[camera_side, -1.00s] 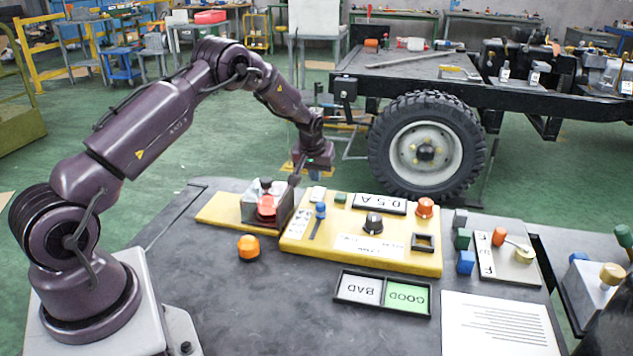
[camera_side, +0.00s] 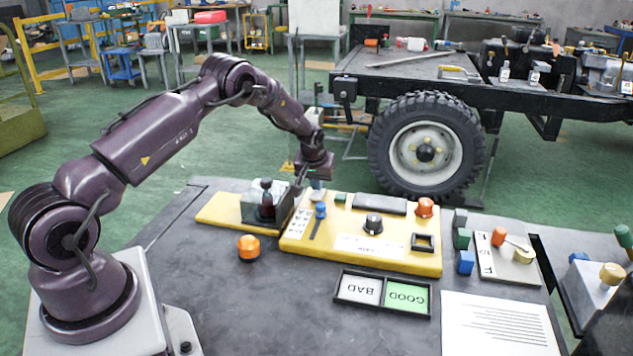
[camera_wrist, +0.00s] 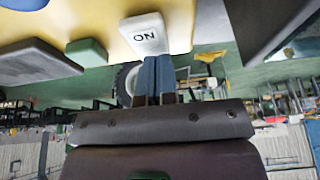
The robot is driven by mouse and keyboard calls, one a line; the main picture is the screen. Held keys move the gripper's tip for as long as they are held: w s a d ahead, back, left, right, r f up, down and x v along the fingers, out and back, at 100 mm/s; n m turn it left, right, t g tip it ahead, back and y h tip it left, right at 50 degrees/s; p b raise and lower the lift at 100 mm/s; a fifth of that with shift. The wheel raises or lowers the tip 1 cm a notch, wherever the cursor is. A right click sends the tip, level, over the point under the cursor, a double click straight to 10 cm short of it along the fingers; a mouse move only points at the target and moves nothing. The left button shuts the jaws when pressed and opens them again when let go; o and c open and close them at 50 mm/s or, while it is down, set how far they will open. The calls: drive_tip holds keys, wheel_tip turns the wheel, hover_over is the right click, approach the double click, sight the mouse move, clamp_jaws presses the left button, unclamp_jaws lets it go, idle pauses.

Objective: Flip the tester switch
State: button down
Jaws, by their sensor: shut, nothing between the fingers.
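The yellow tester panel (camera_side: 390,257) lies on the dark table, and its display (camera_side: 379,205) is blank and grey. Its small white switch (camera_side: 317,195) sits at the panel's far left edge; in the wrist view the switch (camera_wrist: 145,36) reads "ON". My gripper (camera_side: 303,180) is just above that edge. In the wrist view its two blue fingertips (camera_wrist: 157,62) are together, empty, right at the switch's edge; I cannot tell whether they touch it. The dark unit (camera_side: 265,205) left of the panel shows no red light.
A black knob (camera_side: 373,224), blue lever (camera_side: 320,212), green button (camera_side: 340,198) and orange knob (camera_side: 424,207) rise from the panel. An orange button (camera_side: 248,247) and a BAD/GOOD tray (camera_side: 383,310) are in front. The table's front left is clear.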

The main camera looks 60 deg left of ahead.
drive_tip(key=shift+s+d+f, duration=0.1)
drive_tip(key=shift+s+d, duration=0.6)
drive_tip(key=shift+r, duration=0.3)
drive_tip(key=v, duration=1.3)
drive_tip(key=shift+w+a+r, duration=0.15)
drive_tip(key=shift+r, duration=0.2)
drive_tip(key=shift+w+a+r, duration=0.25)
drive_tip(key=shift+w+a, duration=0.1)
drive_tip(key=shift+w, duration=0.35)
